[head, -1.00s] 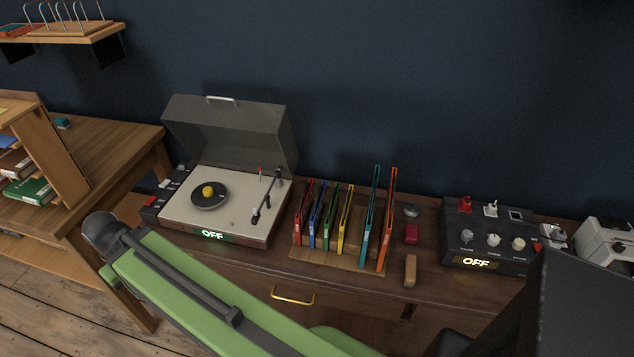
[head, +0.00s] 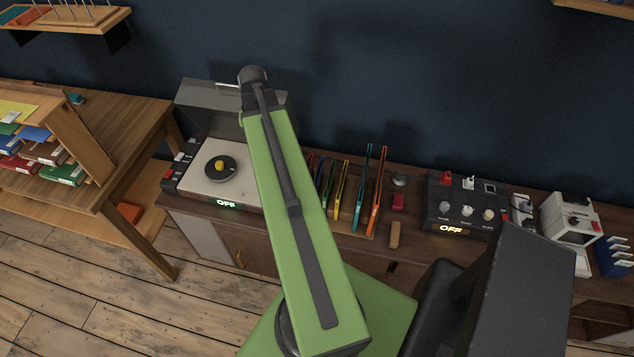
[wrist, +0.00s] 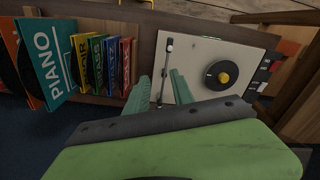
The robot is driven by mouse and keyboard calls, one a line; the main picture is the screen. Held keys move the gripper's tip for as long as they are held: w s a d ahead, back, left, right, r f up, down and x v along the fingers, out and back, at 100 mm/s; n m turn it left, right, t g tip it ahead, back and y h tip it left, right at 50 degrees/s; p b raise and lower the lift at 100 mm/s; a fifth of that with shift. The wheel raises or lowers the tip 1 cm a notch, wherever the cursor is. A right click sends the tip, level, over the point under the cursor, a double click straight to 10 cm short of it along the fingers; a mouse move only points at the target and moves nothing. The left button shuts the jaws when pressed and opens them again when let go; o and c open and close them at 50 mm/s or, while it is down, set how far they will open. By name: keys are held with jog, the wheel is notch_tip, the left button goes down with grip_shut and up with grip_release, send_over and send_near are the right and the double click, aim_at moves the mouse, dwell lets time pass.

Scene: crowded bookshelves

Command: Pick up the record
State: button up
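A black record (head: 220,169) with a yellow centre lies flat on the cream turntable (head: 203,188) at the left of the cabinet. It also shows in the wrist view (wrist: 214,83), right of my gripper. My gripper (wrist: 159,84) is open, with two green fingers apart and nothing between them. In the head view my green arm hides my gripper and the turntable's right side.
Several coloured record sleeves (head: 366,190) stand upright in a rack right of the turntable. The turntable's grey lid (head: 208,108) is raised. A black control box (head: 463,209) stands further right. A wooden desk (head: 120,125) is at the left.

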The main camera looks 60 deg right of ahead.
aim_at(318, 169)
jog(key=s+d+m, duration=0.4)
jog(key=s+d, duration=0.8)
jog(key=s, duration=0.1)
jog(key=f+b, duration=1.7)
jog(key=shift+w+f+b, duration=0.25)
jog(key=shift+f+b, duration=0.1)
jog(key=shift+r, duration=0.15)
jog(key=shift+c, duration=0.4)
grip_shut()
